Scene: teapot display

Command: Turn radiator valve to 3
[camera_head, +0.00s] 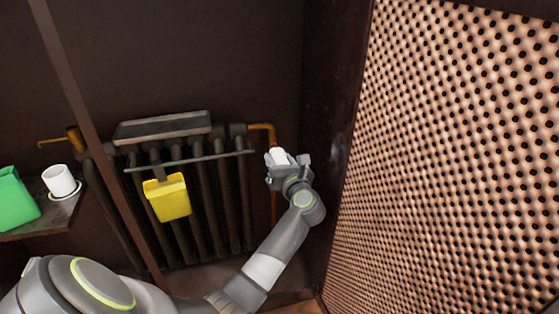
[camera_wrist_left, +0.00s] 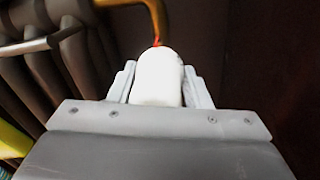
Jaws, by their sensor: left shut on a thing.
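The white radiator valve knob (camera_head: 278,156) sits at the right end of the dark radiator (camera_head: 205,190), below a bent brass pipe (camera_head: 263,127). My left gripper (camera_head: 288,163) is at the knob, with its jaws shut on it. In the left wrist view the knob (camera_wrist_left: 158,78) stands between the two fingers (camera_wrist_left: 160,88), with a small red mark at its far tip. The numbers on the knob cannot be read. My right gripper is in neither view.
A yellow container (camera_head: 167,198) hangs on the radiator's front rail (camera_head: 190,160). A white cup (camera_head: 60,181) and a green container (camera_head: 16,200) stand on a shelf at the left. A perforated panel (camera_head: 450,150) fills the right side, close to my left arm.

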